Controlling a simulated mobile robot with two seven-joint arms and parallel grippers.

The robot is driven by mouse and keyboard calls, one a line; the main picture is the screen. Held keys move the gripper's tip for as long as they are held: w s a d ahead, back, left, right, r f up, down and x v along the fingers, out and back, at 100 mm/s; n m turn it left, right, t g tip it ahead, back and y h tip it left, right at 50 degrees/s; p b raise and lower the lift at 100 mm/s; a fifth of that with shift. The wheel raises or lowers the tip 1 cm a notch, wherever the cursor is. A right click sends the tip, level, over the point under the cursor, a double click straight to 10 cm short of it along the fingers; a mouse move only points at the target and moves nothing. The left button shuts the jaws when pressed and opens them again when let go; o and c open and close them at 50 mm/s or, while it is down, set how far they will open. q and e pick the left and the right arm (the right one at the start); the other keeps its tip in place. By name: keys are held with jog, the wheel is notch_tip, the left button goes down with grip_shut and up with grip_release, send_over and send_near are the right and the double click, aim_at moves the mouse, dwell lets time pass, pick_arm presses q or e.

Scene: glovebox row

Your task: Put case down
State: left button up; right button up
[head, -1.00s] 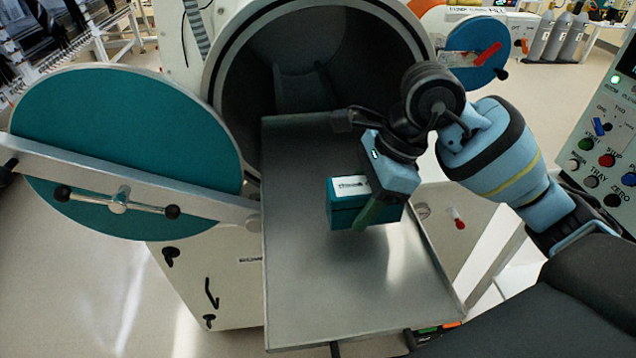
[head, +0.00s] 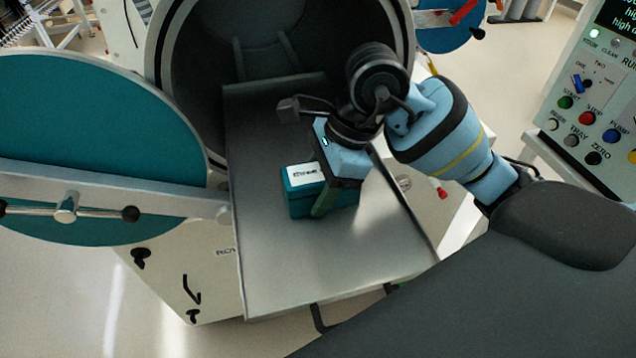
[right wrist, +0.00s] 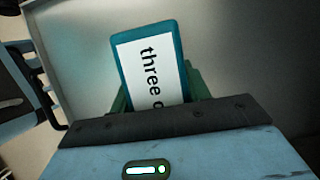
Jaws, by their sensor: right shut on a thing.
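The case is a small teal box (head: 300,196) with a white label on top. It is over the metal tray (head: 290,270) that extends from the round chamber opening. My right gripper (head: 328,196) is shut on the case, with a green finger against its near side. In the right wrist view the case (right wrist: 176,40) sits between the green fingers and its label begins with "three". The case looks level and at or very close to the tray surface; I cannot tell if it touches. My left gripper is not in view.
A round teal door (head: 95,130) with a handle bar stands open on the left. The dark chamber (head: 215,50) lies behind the tray. A control panel (head: 590,120) with coloured buttons is at the right. The tray's near part is bare.

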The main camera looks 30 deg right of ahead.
jog(key=shift+w+a+r, duration=0.1)
jog(key=shift+w+a, duration=0.05)
jog(key=shift+a, duration=0.15)
jog(key=shift+w+a+f, duration=0.1)
jog(key=shift+f, duration=0.1)
jog(key=o, duration=1.1)
jog(key=v, duration=1.2)
jog(key=shift+r+p, duration=0.2)
jog(key=shift+p, duration=0.15)
